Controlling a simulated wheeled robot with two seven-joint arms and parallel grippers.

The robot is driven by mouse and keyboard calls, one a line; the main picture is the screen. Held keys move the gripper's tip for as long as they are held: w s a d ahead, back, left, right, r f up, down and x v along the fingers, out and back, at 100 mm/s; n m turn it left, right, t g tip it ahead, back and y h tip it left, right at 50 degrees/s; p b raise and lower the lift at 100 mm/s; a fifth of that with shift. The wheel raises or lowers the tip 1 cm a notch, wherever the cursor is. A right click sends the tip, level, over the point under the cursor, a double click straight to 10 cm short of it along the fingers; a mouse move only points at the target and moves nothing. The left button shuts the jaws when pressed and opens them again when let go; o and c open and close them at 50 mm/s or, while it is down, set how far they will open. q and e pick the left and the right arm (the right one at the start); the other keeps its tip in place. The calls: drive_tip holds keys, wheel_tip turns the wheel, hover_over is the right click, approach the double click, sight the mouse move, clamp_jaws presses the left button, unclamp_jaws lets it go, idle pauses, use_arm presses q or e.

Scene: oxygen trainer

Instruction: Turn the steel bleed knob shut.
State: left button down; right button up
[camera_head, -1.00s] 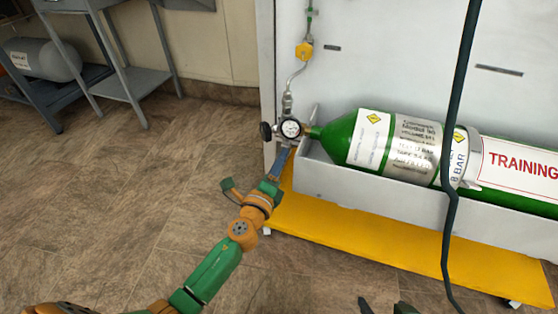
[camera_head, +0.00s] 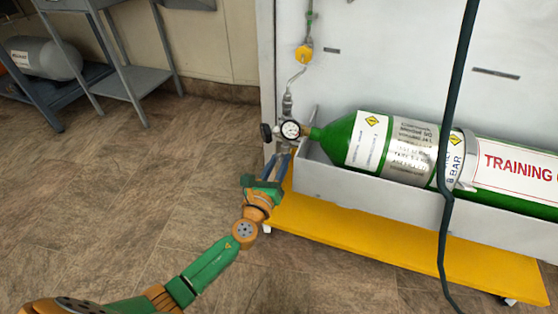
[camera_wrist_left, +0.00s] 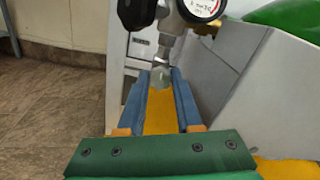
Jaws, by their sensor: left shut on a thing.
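The steel bleed knob (camera_wrist_left: 160,79) hangs below the valve and gauge in the left wrist view, pale and small. My left gripper (camera_head: 277,156) reaches up to it from below, and in the left wrist view its two blue fingers (camera_wrist_left: 161,85) are shut on the knob, one on each side. In the head view the knob is too small and covered to make out clearly. The round pressure gauge (camera_head: 291,130) sits just above, with a black knob (camera_head: 266,132) to its left. My right gripper is not in view.
A green oxygen cylinder (camera_head: 338,139) lies in a grey tray (camera_head: 350,190) right of the gauge, above a yellow base (camera_head: 370,235). A dark hose (camera_head: 449,150) hangs in front. Floor left of the arm is clear. A grey table (camera_head: 95,8) stands at the back left.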

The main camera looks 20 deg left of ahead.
use_arm(q)
drive_tip(key=shift+m, duration=0.5)
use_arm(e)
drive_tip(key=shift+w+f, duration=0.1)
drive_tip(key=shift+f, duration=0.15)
use_arm(q)
drive_tip(key=c, duration=0.6)
unclamp_jaws()
drive_tip(key=s+p, duration=0.1)
drive_tip(key=s, duration=0.6)
drive_tip(key=shift+s+a, duration=0.1)
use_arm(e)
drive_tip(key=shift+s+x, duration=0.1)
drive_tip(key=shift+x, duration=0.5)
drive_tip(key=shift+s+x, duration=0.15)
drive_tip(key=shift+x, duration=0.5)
